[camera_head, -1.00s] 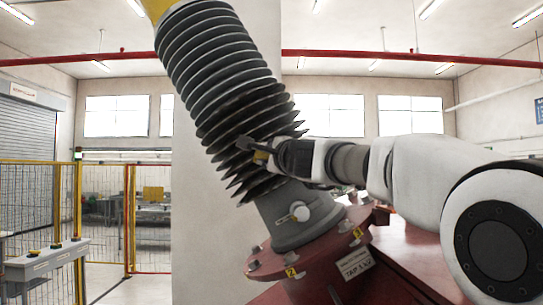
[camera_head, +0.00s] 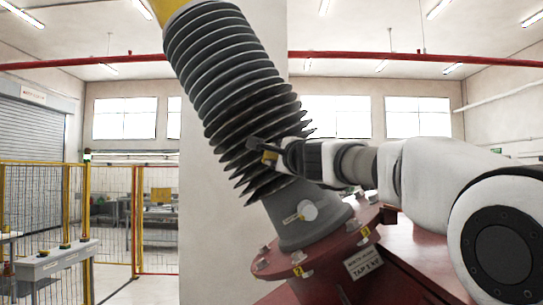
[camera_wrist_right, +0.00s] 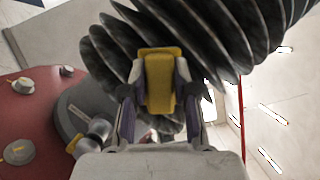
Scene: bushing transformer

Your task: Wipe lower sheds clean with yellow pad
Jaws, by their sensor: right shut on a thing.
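The grey bushing (camera_head: 225,80) stands tilted on a red flange, with its ribbed sheds running up to a yellow top. Its lower sheds (camera_head: 255,165) look darker; they also show in the right wrist view (camera_wrist_right: 115,58), with mottled dark surfaces. My right gripper (camera_head: 268,152) is at the right side of these lower sheds. It is shut on the yellow pad (camera_wrist_right: 160,82), which sits between the two fingers in the right wrist view. The pad lies close against the sheds; exact contact is hard to tell. Only a bit of the pad shows in the head view. My left gripper is not in view.
The red flange (camera_head: 285,265) with bolts and numbered yellow tags lies below the bushing, on a red tank (camera_head: 425,255). A grey fitting (camera_head: 309,210) sticks out from the bushing's base. Yellow-framed mesh fencing (camera_head: 78,215) and a control console (camera_head: 55,265) stand at the left.

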